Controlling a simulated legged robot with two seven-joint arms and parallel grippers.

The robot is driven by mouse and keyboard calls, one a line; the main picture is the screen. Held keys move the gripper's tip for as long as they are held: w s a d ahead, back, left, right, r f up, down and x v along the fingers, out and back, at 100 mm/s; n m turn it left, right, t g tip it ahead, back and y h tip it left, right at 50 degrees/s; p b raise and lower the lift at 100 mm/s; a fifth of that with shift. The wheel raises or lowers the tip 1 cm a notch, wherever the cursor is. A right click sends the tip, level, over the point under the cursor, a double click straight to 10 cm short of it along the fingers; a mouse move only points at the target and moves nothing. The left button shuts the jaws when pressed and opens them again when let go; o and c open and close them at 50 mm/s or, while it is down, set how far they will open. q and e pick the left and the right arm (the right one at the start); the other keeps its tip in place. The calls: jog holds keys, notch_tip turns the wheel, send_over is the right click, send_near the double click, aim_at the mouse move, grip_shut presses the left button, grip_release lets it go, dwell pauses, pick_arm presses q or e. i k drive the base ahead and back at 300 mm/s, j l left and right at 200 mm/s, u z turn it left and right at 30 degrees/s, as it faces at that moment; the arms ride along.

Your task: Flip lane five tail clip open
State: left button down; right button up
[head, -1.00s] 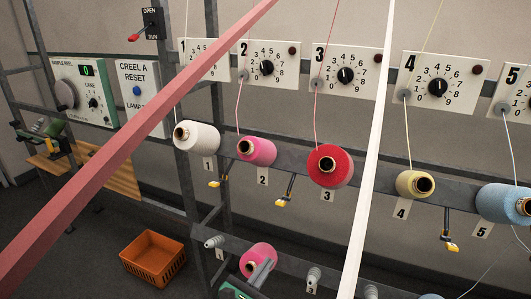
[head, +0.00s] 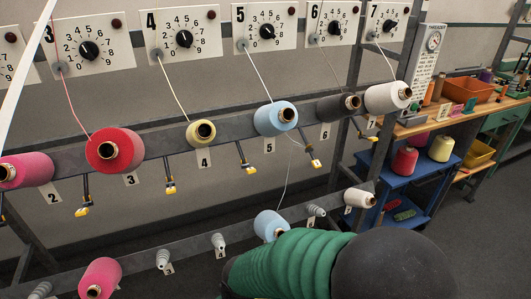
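The lane five station shows a light blue yarn cone (head: 274,118) on the upper rail, above its number 5 tag (head: 269,146). A small yellow-tipped tail clip (head: 314,159) hangs on a dark stem just right of that tag. Another such clip (head: 244,166) hangs to its left, nearer tag 4. Pale yarn trails near the right clip and down toward a lower blue cone (head: 269,224). Whether the clip jaws are open or shut is too small to tell. Neither gripper is in view.
A green ribbed and black rounded shape (head: 310,265) fills the lower right foreground and covers part of the lower rail. Red (head: 115,150), yellow (head: 201,133), grey (head: 338,107) and white (head: 388,98) cones line the upper rail. A blue shelf (head: 405,178) stands at right.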

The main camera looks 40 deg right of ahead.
aim_at(316, 164)
jog(key=z, duration=1.8)
jog(key=i+j+z, duration=0.15)
jog(key=i+z, duration=0.15)
jog(key=i+j+z, duration=0.2)
jog(key=z, duration=0.15)
jog(key=i, duration=0.1)
